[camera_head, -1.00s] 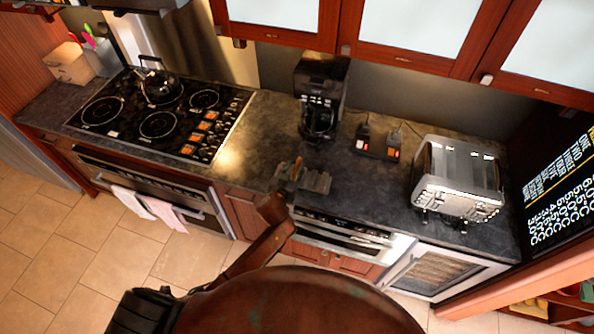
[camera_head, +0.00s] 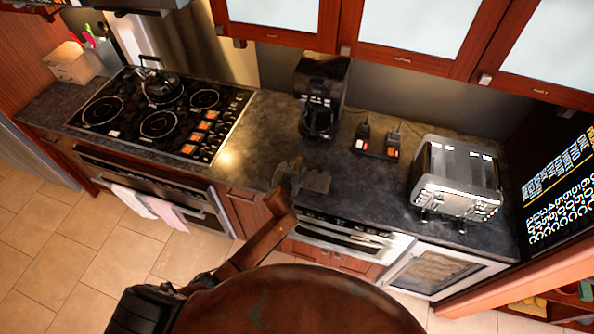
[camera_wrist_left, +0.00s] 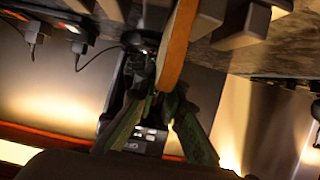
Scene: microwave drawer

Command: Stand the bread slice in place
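The bread slice (camera_wrist_left: 178,45) is a tan slab seen nearly edge-on in the left wrist view, its near end between my left fingertips. My left gripper (camera_wrist_left: 165,98) has dark green fingers closed in on it from both sides. In the head view my left gripper (camera_head: 287,176) is small and dark above the counter front, and I cannot make out the slice there. A grey slotted rack (camera_head: 316,182) lies just to its right. Its blocks (camera_wrist_left: 240,28) flank the slice in the wrist view; how deep the slice sits is unclear. My right gripper is out of view.
A coffee maker (camera_head: 320,95) stands behind the rack. The stovetop (camera_head: 160,115) is at left. Dark counter (camera_head: 262,130) lies free left of the coffee maker.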

